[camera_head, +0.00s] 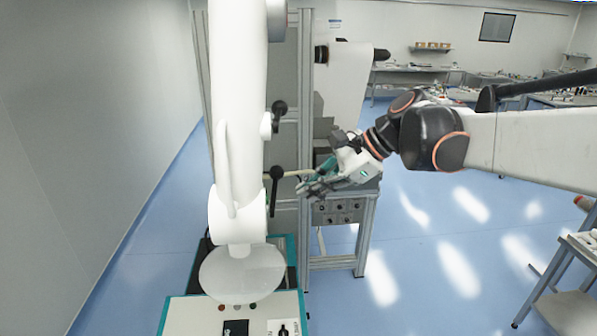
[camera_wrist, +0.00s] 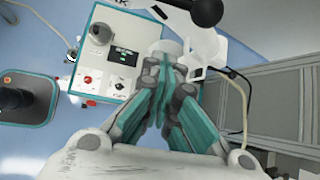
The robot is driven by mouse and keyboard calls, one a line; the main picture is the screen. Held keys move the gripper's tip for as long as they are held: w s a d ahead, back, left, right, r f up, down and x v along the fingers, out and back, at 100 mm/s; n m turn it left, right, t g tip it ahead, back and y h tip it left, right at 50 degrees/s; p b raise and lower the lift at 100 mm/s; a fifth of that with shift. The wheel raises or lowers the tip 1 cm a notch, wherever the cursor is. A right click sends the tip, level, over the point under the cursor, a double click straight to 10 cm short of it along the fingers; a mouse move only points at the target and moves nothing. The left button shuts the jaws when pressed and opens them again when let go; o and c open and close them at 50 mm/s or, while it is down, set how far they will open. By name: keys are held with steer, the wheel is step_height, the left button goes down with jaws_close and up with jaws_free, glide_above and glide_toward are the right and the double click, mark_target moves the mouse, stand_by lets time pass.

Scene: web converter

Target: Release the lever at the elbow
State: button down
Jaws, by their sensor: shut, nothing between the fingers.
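A large white jointed arm (camera_head: 235,90) stands upright in the head view. A black-knobbed lever (camera_head: 279,112) sticks out of its right side at mid height. A second black-knobbed lever (camera_head: 276,182) stands lower, beside the rounded lower joint (camera_head: 238,215). I cannot tell which one is the elbow lever. My gripper (camera_head: 308,186) is shut and empty, a little to the right of the lower lever and apparently apart from it. In the wrist view its teal-padded fingers (camera_wrist: 171,62) meet at the tips. A black knob (camera_wrist: 207,10) shows beyond them at the top edge.
A teal-edged control box (camera_wrist: 110,70) with switches and a small display lies left of the fingers in the wrist view. A grey framed machine (camera_head: 340,215) stands behind my gripper. Blue floor (camera_head: 430,270) is open to the right, with a small table (camera_head: 570,270) beyond.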

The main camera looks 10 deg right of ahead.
steer(key=a+p, duration=0.1)
steer(key=a, duration=0.1)
steer(key=a+r, duration=0.1)
steer(key=a, duration=0.1)
steer(key=shift+s+a+p, duration=0.1)
steer(key=shift+p, duration=0.3)
